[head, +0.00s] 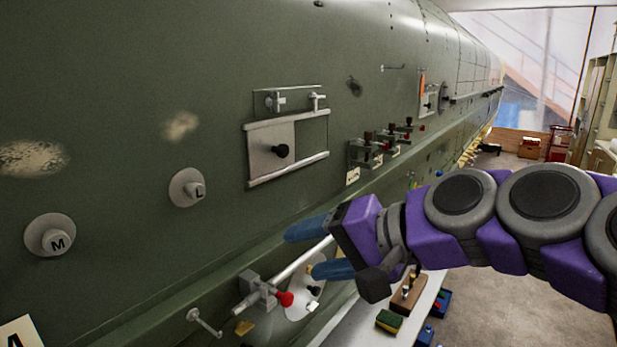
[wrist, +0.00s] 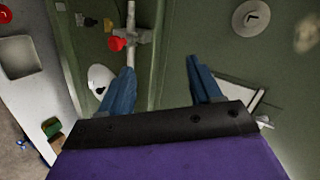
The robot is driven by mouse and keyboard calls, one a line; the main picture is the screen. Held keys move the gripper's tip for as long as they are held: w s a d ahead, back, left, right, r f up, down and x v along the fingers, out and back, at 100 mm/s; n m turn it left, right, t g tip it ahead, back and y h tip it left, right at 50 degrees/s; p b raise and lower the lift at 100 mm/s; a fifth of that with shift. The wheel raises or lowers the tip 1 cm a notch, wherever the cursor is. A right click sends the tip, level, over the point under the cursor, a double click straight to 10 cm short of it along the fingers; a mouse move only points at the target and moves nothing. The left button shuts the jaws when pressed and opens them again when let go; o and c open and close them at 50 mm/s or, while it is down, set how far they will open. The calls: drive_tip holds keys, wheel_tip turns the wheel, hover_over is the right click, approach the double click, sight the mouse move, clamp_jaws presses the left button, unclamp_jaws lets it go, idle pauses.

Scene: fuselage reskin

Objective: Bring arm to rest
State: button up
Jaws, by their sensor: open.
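My purple arm reaches in from the right in the head view. My gripper (head: 318,248) has two blue fingers, spread apart and empty, in front of the lower part of the green fuselage (head: 200,90). In the wrist view my gripper (wrist: 160,88) is also open, with nothing between the fingers. Behind it is a pipe with a red-handled valve (head: 284,298). The valve also shows in the wrist view (wrist: 117,43). I cannot tell the exact gap between the fingers and the fuselage.
A white table (head: 432,290) with a wooden block (head: 408,293) and a green-yellow sponge (head: 389,321) stands below my arm. Floor shows at right.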

drive_tip(key=s+d+f+n+g+h+b, duration=0.1)
drive_tip(key=s+f+g+h+b, duration=0.3)
drive_tip(key=f, duration=0.7)
drive_tip(key=s+f+n+h+p, duration=0.15)
drive_tip(key=s+f, duration=0.45)
drive_tip(key=f, duration=0.6)
drive_tip(key=s+d+f+g+h+b, duration=0.4)
drive_tip(key=s+d+f, duration=0.6)
drive_tip(key=s+f, duration=0.3)
drive_tip(key=shift+d+f+n+h, duration=0.35)
drive_tip(key=shift+f+n+h, duration=0.1)
drive_tip(key=shift+f+h, duration=0.15)
drive_tip(key=shift+w, duration=0.1)
